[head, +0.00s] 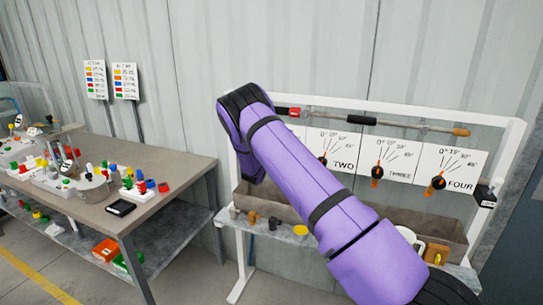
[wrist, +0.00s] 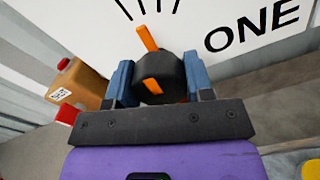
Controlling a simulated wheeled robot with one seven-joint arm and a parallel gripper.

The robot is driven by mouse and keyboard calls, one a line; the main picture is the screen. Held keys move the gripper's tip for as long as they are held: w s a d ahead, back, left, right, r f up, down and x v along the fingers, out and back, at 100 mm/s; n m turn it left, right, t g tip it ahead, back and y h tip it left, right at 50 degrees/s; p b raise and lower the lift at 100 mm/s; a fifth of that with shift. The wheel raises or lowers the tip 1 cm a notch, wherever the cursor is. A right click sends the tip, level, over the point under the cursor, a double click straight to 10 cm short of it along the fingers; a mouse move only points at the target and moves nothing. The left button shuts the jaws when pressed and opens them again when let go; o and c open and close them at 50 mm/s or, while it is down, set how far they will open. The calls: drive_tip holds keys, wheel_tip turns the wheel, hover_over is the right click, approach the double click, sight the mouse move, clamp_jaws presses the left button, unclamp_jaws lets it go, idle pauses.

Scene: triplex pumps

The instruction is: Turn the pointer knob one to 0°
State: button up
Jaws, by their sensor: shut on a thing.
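Pointer knob one (wrist: 170,68) is a black round knob with an orange pointer, on a white panel marked ONE in the wrist view. My gripper (wrist: 158,76) has its blue fingers on the left and right sides of the knob and is shut on it. The pointer's tip (wrist: 147,37) aims up and slightly left, toward the left part of the black scale lines. The degree figures are out of the wrist picture. In the head view my purple arm hides knob one.
Knobs two (head: 323,159), three (head: 377,171) and four (head: 438,183) sit on white panels right of my arm. A bar (head: 415,126) runs above them. A grey trough (head: 453,226) and small objects lie below. A cluttered table (head: 178,169) stands left. A brown container (wrist: 78,84) is beside my left finger.

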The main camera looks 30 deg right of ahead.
drive_tip(key=shift+n, duration=0.6)
drive_tip(key=o, duration=1.3)
drive_tip(key=shift+a, duration=0.1)
drive_tip(key=v, duration=1)
drive_tip(key=shift+s+a, duration=0.25)
drive_tip(key=shift+s, duration=0.05)
